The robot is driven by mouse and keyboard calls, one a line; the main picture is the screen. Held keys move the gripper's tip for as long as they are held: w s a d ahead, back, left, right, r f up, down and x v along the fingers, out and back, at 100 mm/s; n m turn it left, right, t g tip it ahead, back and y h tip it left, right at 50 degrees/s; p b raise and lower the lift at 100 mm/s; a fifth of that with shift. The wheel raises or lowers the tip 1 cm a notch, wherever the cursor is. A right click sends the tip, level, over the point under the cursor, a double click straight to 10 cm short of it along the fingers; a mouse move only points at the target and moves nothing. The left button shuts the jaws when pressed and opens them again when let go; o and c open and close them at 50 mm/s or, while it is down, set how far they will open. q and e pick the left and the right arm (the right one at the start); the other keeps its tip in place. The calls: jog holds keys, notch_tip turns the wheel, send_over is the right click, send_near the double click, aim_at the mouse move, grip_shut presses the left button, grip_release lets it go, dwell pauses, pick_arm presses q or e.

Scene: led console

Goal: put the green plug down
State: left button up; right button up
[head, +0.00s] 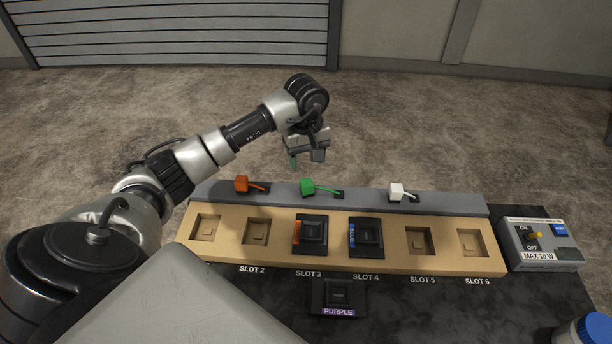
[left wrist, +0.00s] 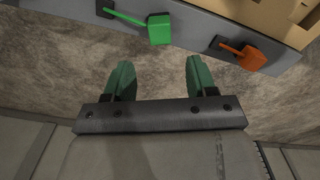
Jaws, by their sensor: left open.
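The green plug (head: 307,186) lies on the grey ledge at the back of the console, with its green lead running right to a dark socket. It also shows at the top of the left wrist view (left wrist: 159,29). My left gripper (head: 305,160) is above and behind the ledge, apart from the plug. In the left wrist view its two green fingertips (left wrist: 158,75) are spread with nothing between them, and the plug lies beyond them. My right gripper is not in view.
An orange plug (head: 241,184) and a white plug (head: 396,190) sit on the same ledge. The tan slot board (head: 380,264) holds two dark modules, at slots 3 and 4. A PURPLE module (head: 338,296) lies in front. A switch box (head: 540,243) stands right; a blue-capped container (head: 592,330) is front right.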

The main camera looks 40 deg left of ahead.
pick_arm(q)
jog(key=shift+r, duration=1.85)
jog(key=shift+f, duration=0.1)
